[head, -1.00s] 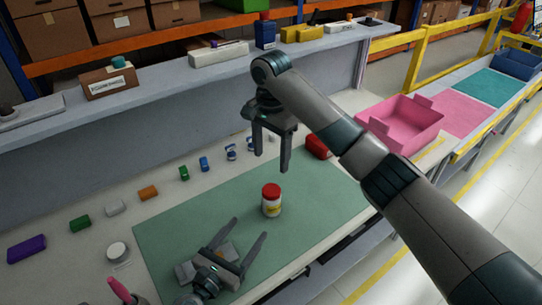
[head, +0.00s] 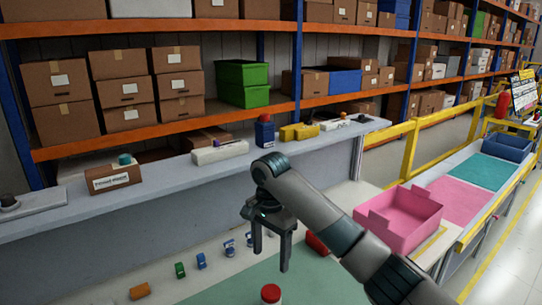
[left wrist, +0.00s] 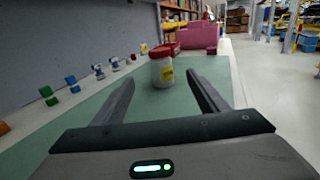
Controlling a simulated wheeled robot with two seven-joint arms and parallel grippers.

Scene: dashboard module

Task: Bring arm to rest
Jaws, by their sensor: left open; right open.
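My right gripper (head: 270,257) hangs open and empty above the green mat (head: 232,289), its fingers pointing down. A white jar with a red lid (head: 270,294) stands on the mat below it, cut off by the bottom edge of the head view. In the left wrist view the jar (left wrist: 162,72) stands upright, with a yellow label, ahead of my left gripper (left wrist: 162,90). That gripper is open, its fingers spread low over the mat, with nothing held between them. My left gripper is outside the head view.
A row of small coloured items, including a green one (head: 180,270) and an orange one (head: 139,291), lines the table left of the mat. A pink bin (head: 402,218) stands to the right. A grey shelf (head: 130,205) with boxes runs behind the table.

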